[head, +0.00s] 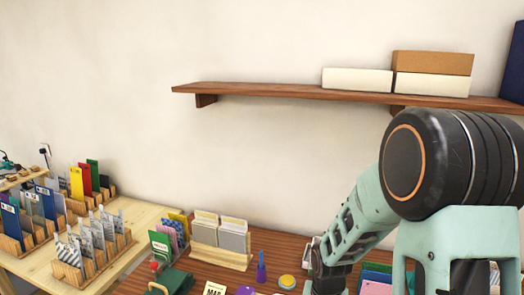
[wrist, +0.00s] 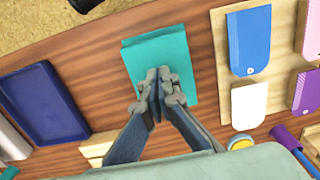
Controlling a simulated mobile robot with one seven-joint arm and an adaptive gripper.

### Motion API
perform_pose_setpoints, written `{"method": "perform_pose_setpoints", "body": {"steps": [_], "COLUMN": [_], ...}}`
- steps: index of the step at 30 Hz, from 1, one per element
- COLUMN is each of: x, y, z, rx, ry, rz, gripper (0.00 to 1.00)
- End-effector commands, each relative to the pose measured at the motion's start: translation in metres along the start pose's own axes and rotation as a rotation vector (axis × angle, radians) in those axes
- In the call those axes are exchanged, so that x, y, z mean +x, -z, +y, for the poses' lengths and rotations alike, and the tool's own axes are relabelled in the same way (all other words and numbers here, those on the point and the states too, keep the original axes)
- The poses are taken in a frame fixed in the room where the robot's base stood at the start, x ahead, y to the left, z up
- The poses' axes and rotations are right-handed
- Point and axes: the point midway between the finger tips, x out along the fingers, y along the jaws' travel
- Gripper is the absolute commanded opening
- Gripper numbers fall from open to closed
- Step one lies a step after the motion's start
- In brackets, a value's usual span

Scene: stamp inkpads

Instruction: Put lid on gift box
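In the wrist view, a flat teal rectangular piece (wrist: 180,52) lies below my gripper (wrist: 160,80), on the wooden surface. I cannot tell whether it is a box, a lid or a card stack. My fingers are drawn together over its lower middle, with nothing clear between them; contact with the piece cannot be told. A dark blue rectangular piece with a raised rim (wrist: 45,105), like a shallow tray or lid, lies to the left. In the head view, my arm hides much of the table's right side and my fingertips are not clearly seen.
A white box (head: 357,79) and a brown-topped box (head: 432,63) stand on the wall shelf (head: 260,91). A wooden card holder (head: 220,257) stands on the table. In the wrist view, a board (wrist: 225,95) with coloured tags lies to the right.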

Motion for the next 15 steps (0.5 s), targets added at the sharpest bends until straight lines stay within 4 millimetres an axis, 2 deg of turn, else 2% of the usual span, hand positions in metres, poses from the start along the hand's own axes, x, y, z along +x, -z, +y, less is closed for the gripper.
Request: {"method": "perform_pose_setpoints", "body": {"steps": [15], "x": [0.0087], "y": [-0.0001], "z": [0.0000], "rx": [0.000], "ry": [0.000], "rz": [0.000], "gripper": [0.00]}}
